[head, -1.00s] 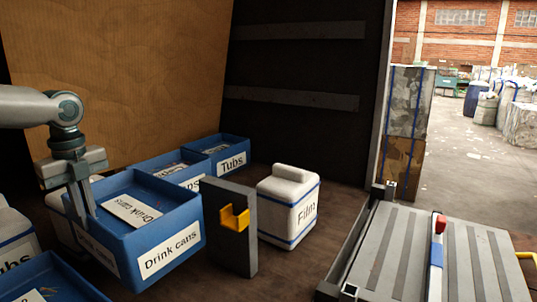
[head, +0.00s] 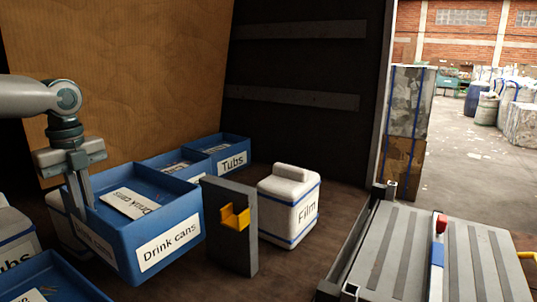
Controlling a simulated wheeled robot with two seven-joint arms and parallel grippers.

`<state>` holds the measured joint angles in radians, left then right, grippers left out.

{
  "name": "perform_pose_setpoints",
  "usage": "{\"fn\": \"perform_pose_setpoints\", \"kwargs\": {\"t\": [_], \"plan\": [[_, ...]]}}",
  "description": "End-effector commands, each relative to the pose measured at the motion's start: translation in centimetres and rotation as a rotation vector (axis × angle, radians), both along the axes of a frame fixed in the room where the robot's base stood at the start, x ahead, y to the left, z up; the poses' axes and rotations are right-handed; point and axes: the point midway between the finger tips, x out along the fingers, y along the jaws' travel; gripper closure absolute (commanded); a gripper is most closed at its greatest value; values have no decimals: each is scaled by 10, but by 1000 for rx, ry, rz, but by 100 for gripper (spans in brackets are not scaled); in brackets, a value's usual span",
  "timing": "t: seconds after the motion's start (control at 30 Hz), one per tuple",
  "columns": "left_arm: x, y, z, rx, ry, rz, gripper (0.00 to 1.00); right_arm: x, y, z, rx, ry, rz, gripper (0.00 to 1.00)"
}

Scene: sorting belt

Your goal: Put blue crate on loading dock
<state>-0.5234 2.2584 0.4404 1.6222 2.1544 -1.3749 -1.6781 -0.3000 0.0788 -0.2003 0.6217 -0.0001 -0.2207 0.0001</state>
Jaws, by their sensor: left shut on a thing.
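The blue crate labelled "Drink cans" (head: 118,254) hangs at the left of the head view, with a loose label card (head: 128,203) inside it. My left gripper (head: 80,205) is shut on the crate's left wall, with its fingers pointing down over the rim. The crate appears raised above the brown floor. A grey ribbed metal platform (head: 400,262), probably the loading dock, lies at the lower right. My right gripper is not in view.
A grey upright plate (head: 245,255) with a yellow hook (head: 236,217) stands just right of the crate. A white "Film" container (head: 290,202) is behind it. Blue crates, one labelled "Tubs" (head: 232,161), stand at the back. Another blue crate (head: 50,275) is at lower left.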

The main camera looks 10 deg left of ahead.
Motion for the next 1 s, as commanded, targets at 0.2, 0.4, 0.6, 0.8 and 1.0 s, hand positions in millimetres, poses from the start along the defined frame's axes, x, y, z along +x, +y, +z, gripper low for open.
{"fn": "perform_pose_setpoints", "kwargs": {"t": [0.2,0.4,0.6,0.8,1.0], "plan": [[0,-1,-30,-1,-3,-1,100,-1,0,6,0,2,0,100],[0,0,-58,0,-1,-1,100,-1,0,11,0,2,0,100],[1,-1,-87,-1,-2,-1,100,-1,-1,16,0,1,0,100],[1,-1,-112,0,-2,0,100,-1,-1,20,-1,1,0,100],[1,-1,-130,-1,-4,0,100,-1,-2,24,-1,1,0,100]]}}
